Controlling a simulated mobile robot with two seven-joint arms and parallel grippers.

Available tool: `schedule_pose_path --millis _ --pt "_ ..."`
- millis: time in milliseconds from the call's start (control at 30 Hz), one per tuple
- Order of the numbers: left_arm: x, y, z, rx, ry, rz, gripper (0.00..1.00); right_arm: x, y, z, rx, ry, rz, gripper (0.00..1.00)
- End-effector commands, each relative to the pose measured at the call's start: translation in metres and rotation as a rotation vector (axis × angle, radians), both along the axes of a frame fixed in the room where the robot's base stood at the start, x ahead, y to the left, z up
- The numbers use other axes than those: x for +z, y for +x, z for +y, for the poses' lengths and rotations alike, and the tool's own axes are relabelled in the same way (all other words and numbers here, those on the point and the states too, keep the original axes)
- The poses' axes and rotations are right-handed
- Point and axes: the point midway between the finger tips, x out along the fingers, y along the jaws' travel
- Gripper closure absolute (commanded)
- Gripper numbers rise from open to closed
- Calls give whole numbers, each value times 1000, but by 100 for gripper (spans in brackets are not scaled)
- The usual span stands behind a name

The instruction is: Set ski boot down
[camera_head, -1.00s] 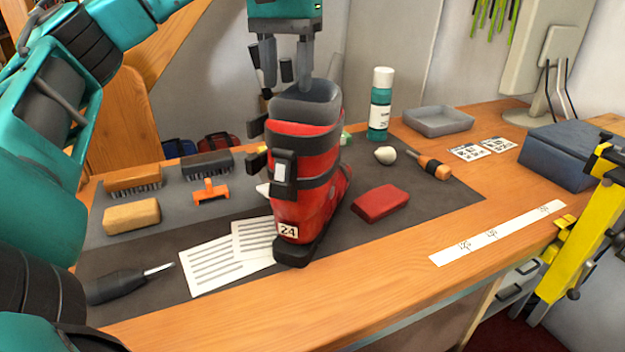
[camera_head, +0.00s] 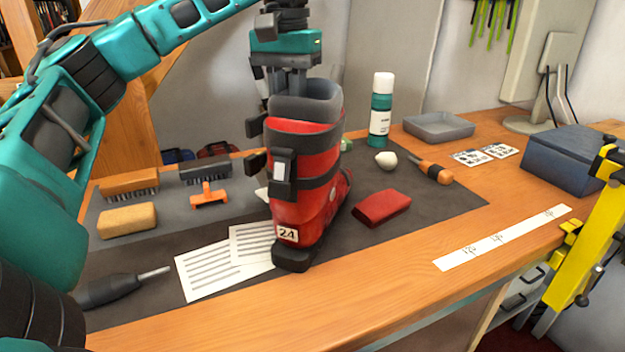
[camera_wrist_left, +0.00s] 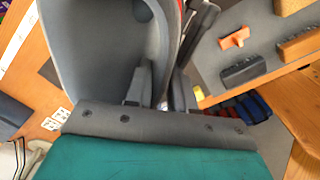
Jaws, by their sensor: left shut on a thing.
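The red and black ski boot (camera_head: 318,203), with a grey cuff and a "24" label at the heel, stands upright at the dark mat's front edge, its toe pointing back and right. Its sole appears to be on the mat, though contact is hard to judge. My left gripper (camera_head: 288,84) is above the boot, shut on the rear wall of its cuff. In the left wrist view, the fingers (camera_wrist_left: 152,92) pinch the cuff wall beside the grey boot opening (camera_wrist_left: 95,40). The fingertips are partly hidden by the boot. My right gripper is out of view.
Printed sheets (camera_head: 205,268) lie just left of the boot, and a red block (camera_head: 381,207) lies to its right. Brushes, a screwdriver (camera_head: 110,289) and a green bottle (camera_head: 380,110) surround it. A white ruler strip (camera_head: 500,240) lies on bare wood at right.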

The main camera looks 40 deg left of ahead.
Motion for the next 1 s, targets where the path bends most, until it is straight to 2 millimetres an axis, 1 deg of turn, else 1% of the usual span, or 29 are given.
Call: schedule_pose_path --millis 33,100,1000 --pt "0 0 0 -1 0 0 93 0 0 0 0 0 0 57" --pt "0 0 0 -1 0 0 100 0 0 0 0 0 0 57" --pt "-1 0 1 1 4 2 100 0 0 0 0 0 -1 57"
